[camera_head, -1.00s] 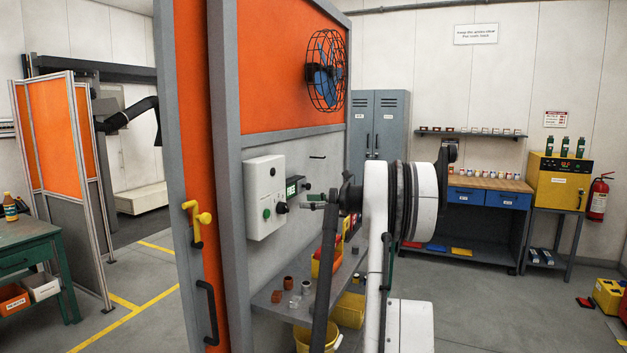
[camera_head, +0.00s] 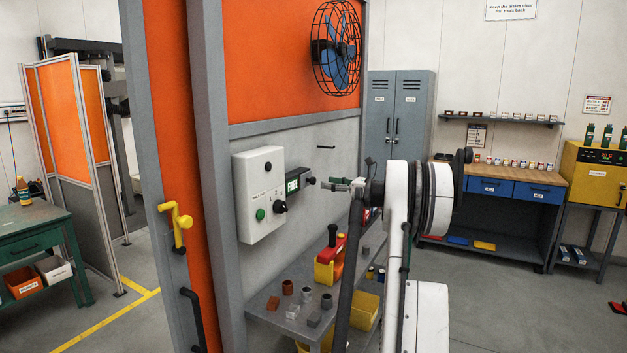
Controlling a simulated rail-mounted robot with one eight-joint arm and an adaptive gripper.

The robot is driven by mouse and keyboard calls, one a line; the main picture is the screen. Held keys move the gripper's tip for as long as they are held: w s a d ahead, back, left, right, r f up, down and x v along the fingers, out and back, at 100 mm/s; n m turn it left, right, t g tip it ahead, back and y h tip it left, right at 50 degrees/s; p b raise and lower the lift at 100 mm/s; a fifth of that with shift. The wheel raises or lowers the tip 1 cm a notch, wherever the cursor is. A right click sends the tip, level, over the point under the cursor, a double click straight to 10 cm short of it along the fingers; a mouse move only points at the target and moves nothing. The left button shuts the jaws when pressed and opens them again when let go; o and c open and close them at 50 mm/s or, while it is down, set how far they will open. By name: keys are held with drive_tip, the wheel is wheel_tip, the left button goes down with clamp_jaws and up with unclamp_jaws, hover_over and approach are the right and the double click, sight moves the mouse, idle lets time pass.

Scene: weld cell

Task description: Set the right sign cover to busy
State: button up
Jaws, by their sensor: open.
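A dark sign (camera_head: 292,184) showing "FREE" in white on green is mounted on the grey wall panel, right of a white control box (camera_head: 259,194). A black knob (camera_head: 311,180) stands out at the sign's right end. The sign's cover is hard to tell apart from its dark housing. I see only this one sign. My gripper (camera_head: 327,183) is just right of the knob, with its fingers pointing left at about the knob's height. It is open and looks empty. I cannot tell how far it is from the knob in depth.
A grey shelf (camera_head: 270,312) below holds small blocks, cups and a red-yellow caddy (camera_head: 329,262). A caged fan (camera_head: 337,48) hangs above. A yellow latch handle (camera_head: 178,226) is on the orange door at left. Lockers (camera_head: 397,120) and a workbench (camera_head: 500,180) stand behind.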

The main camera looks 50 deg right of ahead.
sight(315, 180)
drive_tip(key=w, duration=0.4)
drive_tip(key=w+p, duration=0.1)
drive_tip(key=w, duration=0.2)
drive_tip(key=shift+w+a, duration=0.1)
drive_tip(key=shift+a, duration=0.3)
clamp_jaws()
